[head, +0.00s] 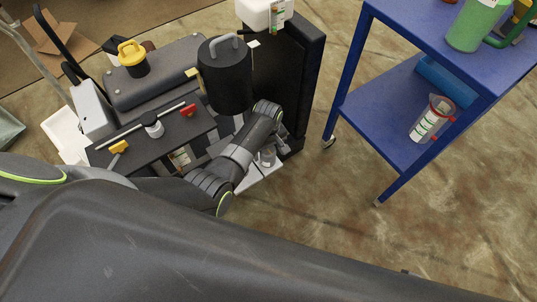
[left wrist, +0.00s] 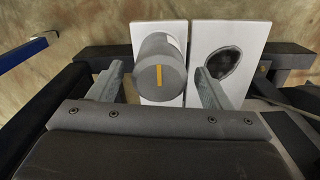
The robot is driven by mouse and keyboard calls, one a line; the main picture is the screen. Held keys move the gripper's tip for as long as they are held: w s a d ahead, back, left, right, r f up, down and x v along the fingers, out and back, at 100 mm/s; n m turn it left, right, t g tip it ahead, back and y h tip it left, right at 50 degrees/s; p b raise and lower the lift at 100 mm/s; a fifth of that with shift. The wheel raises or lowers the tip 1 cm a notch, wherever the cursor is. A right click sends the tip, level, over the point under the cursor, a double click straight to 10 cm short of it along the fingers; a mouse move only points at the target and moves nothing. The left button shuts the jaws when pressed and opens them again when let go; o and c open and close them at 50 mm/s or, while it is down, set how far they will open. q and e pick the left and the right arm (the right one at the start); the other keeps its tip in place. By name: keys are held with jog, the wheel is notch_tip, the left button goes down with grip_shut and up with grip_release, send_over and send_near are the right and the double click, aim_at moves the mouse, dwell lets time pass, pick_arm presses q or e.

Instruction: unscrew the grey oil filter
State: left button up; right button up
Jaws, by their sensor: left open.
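My left gripper (left wrist: 160,88) is open, with one finger on each side of the filter. Gaps show between the filter and both fingers, the wider one on the right. In the head view a small grey can, likely the filter (head: 267,157), shows partly beside my left arm. My right gripper is in neither view.
A second white panel (left wrist: 250,40) with a dark oval patch is right of the filter. The dark machine (head: 165,75) carries a black cylinder (head: 224,82) close to my arm. A blue cart (head: 365,115) stands to the right, with open floor before it.

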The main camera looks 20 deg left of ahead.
pick_arm(q)
jog(key=shift+p, duration=0.3)
dwell(0.5)
jog(key=c, duration=1.1)
jog(key=shift+r+n, duration=0.15)
jog(key=shift+n, duration=0.35)
jog(key=n+p, duration=0.1)
jog(key=n, duration=0.2)
jog(key=shift+n+p, duration=0.3)
jog(key=shift+n, duration=0.3)
